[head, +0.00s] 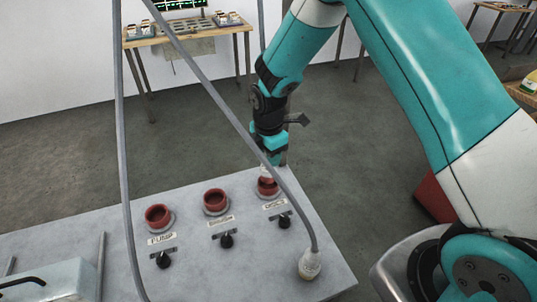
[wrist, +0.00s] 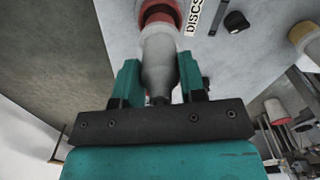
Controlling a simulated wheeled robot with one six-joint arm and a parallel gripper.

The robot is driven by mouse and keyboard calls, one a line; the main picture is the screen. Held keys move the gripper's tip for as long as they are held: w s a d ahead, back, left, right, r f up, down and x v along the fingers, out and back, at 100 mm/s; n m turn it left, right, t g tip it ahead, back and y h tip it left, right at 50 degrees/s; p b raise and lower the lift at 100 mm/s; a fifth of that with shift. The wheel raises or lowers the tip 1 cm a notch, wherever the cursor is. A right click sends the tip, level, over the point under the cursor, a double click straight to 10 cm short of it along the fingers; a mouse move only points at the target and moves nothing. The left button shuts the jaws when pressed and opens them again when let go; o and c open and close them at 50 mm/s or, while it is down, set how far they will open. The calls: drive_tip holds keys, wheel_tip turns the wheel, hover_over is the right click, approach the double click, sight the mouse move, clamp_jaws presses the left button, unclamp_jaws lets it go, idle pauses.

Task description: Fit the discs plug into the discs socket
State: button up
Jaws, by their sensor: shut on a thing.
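My gripper (head: 268,160) points down over the right end of the grey panel. In the wrist view, its green fingers (wrist: 159,85) are shut on the grey body of the discs plug (wrist: 160,65). The plug's pale front end also shows in the head view (head: 266,172). The discs socket (head: 268,188) is a red cup with a grey collar, beside a DISCS label; it shows at the top of the wrist view (wrist: 160,10). The plug's front end is lined up at the socket's mouth. I cannot tell how deep it sits.
Two more red sockets, the pump socket (head: 158,217) and a middle socket (head: 215,201), stand to the left. Black knobs (head: 227,240) sit in front of the sockets. A pale cable end (head: 310,264) stands at the panel's front right. Grey cables (head: 215,95) hang across the view.

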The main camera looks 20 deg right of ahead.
drive_tip(key=shift+f+b, duration=1.3)
drive_tip(key=shift+f, duration=0.65)
drive_tip(key=o, duration=1.1)
drive_tip(key=shift+r, duration=0.1)
wheel_tip(320, 180, up, 17)
drive_tip(key=b, duration=0.2)
drive_tip(key=shift+r+b, duration=0.1)
drive_tip(key=shift+b, duration=0.25)
